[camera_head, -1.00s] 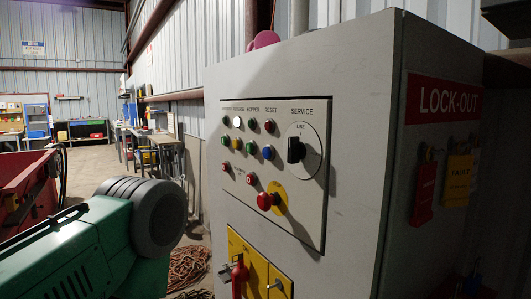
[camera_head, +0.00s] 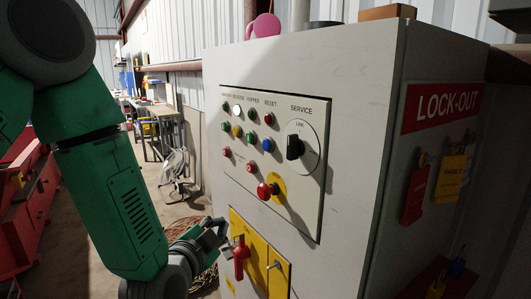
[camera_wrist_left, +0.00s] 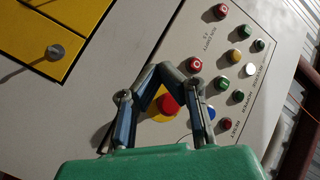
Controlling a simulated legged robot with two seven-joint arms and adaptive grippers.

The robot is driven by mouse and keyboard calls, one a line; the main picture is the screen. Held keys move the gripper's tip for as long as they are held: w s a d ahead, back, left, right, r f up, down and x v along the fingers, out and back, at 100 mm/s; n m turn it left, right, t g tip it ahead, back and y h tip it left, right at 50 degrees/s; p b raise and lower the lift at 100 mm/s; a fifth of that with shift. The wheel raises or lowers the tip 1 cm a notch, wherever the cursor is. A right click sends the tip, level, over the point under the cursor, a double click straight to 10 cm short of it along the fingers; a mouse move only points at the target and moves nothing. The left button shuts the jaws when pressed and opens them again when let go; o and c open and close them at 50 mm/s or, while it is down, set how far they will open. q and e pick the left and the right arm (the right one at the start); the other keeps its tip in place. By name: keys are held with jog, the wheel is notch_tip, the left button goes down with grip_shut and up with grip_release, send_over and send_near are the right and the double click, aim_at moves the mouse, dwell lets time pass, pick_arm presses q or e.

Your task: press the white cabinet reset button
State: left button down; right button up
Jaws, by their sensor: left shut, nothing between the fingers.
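The grey-white cabinet (camera_head: 345,110) stands at centre right with its button panel facing me. The white button (camera_head: 237,110) is in the panel's top row and also shows in the wrist view (camera_wrist_left: 250,69). A red button (camera_head: 268,119) sits under the RESET label; in the wrist view it is at lower right (camera_wrist_left: 226,125). My left gripper (camera_head: 218,226) is shut and empty, in front of the cabinet's lower left, below the buttons. In the wrist view its fingertips (camera_wrist_left: 160,72) meet, with the red emergency knob (camera_wrist_left: 168,105) on yellow showing between the fingers. I see no contact with a button.
The red emergency knob (camera_head: 266,191) and black SERVICE switch (camera_head: 294,147) stick out of the panel. A red handle (camera_head: 241,257) stands out from the yellow plates (camera_head: 278,264) below. Lock-out tags (camera_head: 414,195) hang on the cabinet's right side. Red machinery (camera_head: 25,215) stands at left.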

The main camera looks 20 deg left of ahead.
aim_at(267, 145)
pick_arm(q)
notch_tip(267, 145, up, 15)
jog(key=w+m+t+y+p, duration=0.1)
jog(key=t, duration=0.3)
jog(key=shift+w+a+r+p, duration=0.2)
jog(key=shift+w+a+p, duration=0.1)
jog(key=shift+a+p, duration=0.1)
jog(key=w+d, duration=0.5)
jog(key=w, duration=0.1)
jog(key=shift+w+d, duration=0.4)
jog(key=shift+w+d, duration=0.1)
jog(key=shift+d, duration=0.05)
dwell(0.7)
jog(key=shift+w+d, duration=0.1)
jog(key=shift+w, duration=0.05)
jog(key=shift+w+d, duration=0.3)
jog(key=shift+w, duration=0.05)
dwell(0.8)
dwell(0.3)
jog(key=shift+s+a+p, duration=0.3)
jog(key=shift+s+a, duration=0.25)
jog(key=shift+s, duration=0.15)
